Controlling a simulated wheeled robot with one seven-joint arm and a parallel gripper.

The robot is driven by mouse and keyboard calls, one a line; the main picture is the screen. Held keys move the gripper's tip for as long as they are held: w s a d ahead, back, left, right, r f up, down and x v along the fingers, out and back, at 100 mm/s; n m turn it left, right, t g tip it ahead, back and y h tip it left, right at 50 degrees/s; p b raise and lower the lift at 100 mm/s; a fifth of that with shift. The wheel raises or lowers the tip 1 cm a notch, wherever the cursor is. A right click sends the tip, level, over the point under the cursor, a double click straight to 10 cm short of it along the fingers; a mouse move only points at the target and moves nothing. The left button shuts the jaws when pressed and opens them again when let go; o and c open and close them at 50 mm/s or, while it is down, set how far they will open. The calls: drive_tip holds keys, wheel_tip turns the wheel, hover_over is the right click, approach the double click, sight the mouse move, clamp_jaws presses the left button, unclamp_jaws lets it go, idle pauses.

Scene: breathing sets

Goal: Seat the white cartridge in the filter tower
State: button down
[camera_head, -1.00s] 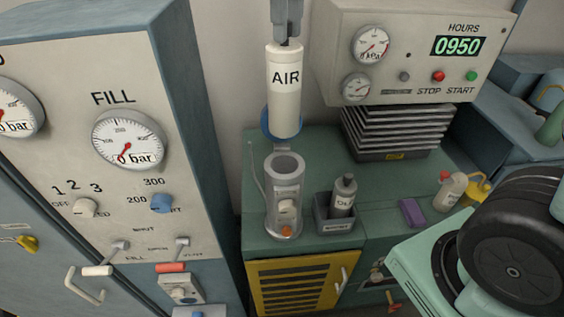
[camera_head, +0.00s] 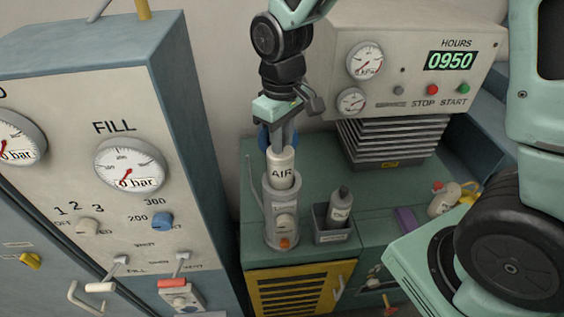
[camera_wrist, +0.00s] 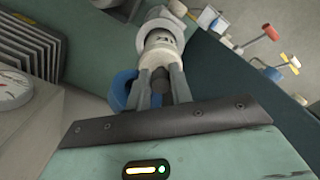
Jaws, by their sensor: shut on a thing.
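The white cartridge (camera_head: 281,168), marked AIR, stands upright with its lower part inside the open top of the grey filter tower (camera_head: 268,212). Its upper part shows above the tower's rim. My gripper (camera_head: 281,142) is above the tower, pointing down and shut on the cartridge's top. In the wrist view the cartridge (camera_wrist: 158,62) sits between my fingers (camera_wrist: 162,88), with the tower (camera_wrist: 163,22) around its far end. How deep its lower end reaches is hidden by the tower wall.
A small grey bin with a bottle (camera_head: 340,205) stands right of the tower. A blue round part (camera_head: 264,137) is behind the cartridge. The gauge box (camera_head: 405,75) and its ribbed block (camera_head: 393,142) stand at the back right. The tall FILL cabinet (camera_head: 110,120) is at left.

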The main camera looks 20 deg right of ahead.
sight(282, 168)
wheel_tip(282, 168, down, 9)
drive_tip(key=shift+w+f+p, duration=0.1)
drive_tip(key=shift+p, duration=0.85)
drive_tip(key=c, duration=1.3)
unclamp_jaws()
drive_tip(key=shift+o, duration=0.2)
wheel_tip(282, 168, up, 12)
drive_tip(key=b, duration=0.2)
drive_tip(key=shift+f+b, duration=0.15)
drive_tip(key=shift+b, duration=0.25)
drive_tip(key=s+a+r+n, duration=0.1)
drive_tip(key=s+a, duration=0.2)
drive_tip(key=s, duration=0.7)
drive_tip(key=s+a+r+n, duration=0.1)
drive_tip(key=s+a, duration=0.2)
drive_tip(key=s, duration=0.7)
drive_tip(key=shift+a+y, duration=0.2)
drive_tip(key=shift+y, duration=0.1)
drive_tip(key=shift+s, duration=0.1)
